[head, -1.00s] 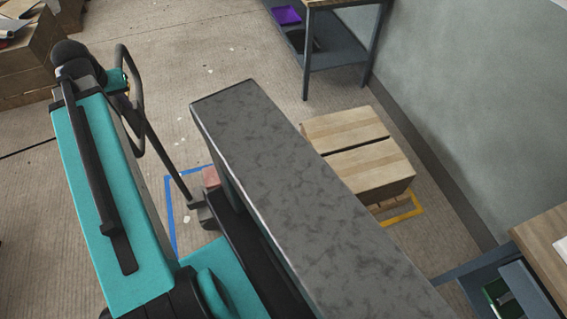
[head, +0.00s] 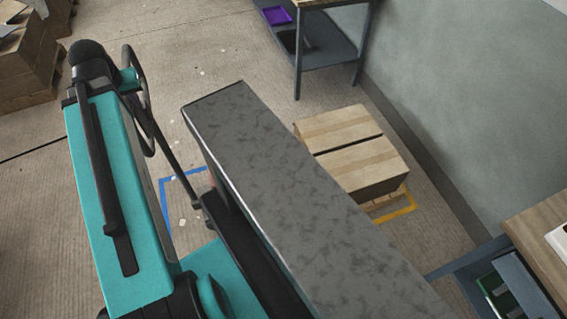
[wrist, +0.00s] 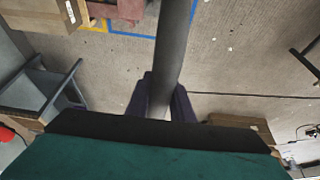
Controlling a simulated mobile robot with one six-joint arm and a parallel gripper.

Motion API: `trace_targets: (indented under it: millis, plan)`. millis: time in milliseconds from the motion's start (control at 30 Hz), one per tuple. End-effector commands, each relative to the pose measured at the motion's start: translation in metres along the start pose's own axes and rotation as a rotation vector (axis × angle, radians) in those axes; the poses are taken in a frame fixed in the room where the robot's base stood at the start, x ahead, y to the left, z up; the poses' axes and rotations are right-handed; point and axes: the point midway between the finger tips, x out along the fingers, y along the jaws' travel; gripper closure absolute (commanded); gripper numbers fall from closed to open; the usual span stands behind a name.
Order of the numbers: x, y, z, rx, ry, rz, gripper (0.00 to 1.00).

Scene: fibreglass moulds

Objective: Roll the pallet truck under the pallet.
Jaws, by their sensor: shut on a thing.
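The pallet truck's dark handle loop (head: 150,110) stands beside my arm in the head view. Its shaft (head: 172,155) slopes down to a dark foot (head: 206,203) near the blue floor outline. My own body hides the rest of the truck. My gripper (wrist: 163,92) is shut on the handle, with its dark fingers on either side of the grey shaft (wrist: 174,40) in the wrist view. The wooden pallet (head: 388,197) lies right of the truck, under two cardboard boxes (head: 352,150). Most of the pallet is hidden, so the gap between truck and pallet cannot be judged.
A yellow floor outline (head: 412,200) shows around the pallet, close to the wall (head: 455,110). A blue outline (head: 163,200) marks the floor by the truck. A workbench (head: 335,45) stands behind, another (head: 535,225) at the right. Stacked boxes (head: 28,65) stand back left; floor between is clear.

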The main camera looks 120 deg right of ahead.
Motion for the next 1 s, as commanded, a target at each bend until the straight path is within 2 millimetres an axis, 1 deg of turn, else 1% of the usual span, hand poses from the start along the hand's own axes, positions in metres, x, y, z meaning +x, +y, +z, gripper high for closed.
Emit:
trace_targets:
  millis: [33, 200, 1000]
  plan:
    - [0.000, 0.006, 0.000, 0.002, 0.000, 0.007, 1.00]
    - [0.000, 0.018, 0.000, 0.002, -0.001, 0.009, 1.00]
    - [0.000, 0.062, 0.000, 0.001, -0.001, 0.008, 1.00]
